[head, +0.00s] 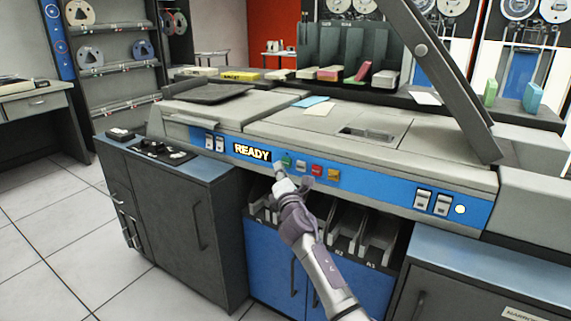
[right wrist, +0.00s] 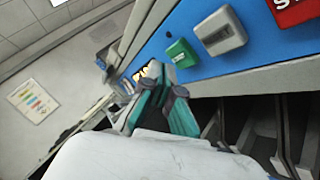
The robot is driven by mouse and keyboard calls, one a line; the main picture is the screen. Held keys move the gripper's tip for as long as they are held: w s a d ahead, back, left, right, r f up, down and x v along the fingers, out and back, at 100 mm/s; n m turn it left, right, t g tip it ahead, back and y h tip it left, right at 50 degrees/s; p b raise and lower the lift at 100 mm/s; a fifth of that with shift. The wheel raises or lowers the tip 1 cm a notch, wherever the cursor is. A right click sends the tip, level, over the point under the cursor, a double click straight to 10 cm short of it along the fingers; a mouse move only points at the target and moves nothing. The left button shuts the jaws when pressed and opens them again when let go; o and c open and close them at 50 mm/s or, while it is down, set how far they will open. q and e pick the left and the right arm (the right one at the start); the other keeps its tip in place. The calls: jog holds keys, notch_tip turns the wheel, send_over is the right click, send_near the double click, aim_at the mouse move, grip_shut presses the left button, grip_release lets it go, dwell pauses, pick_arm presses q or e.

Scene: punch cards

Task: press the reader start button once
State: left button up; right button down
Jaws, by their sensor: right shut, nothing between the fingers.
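The card reader's blue front panel (head: 385,188) carries a row of buttons and a lit READY sign (head: 252,152). A green button (head: 287,160), likely the start button, sits right of the sign; its label is not readable. It also shows in the right wrist view (right wrist: 181,53). My right gripper (head: 279,166) is shut and empty in front of the panel, just left of and below the green button in the head view. In the right wrist view its fingertips (right wrist: 165,92) are close below the green button, with a small gap showing. My left gripper is not in view.
A grey button (head: 301,166), a red button (head: 317,170) and a yellow button (head: 333,174) continue the row to the right. Card bins (head: 378,240) lie below the panel. A raised lid (head: 440,75) stands at right. Loose cards (head: 318,108) lie on top.

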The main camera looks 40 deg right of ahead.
jog(key=shift+d, duration=0.15)
jog(key=shift+w+d, duration=0.15)
jog(key=shift+d, duration=0.1)
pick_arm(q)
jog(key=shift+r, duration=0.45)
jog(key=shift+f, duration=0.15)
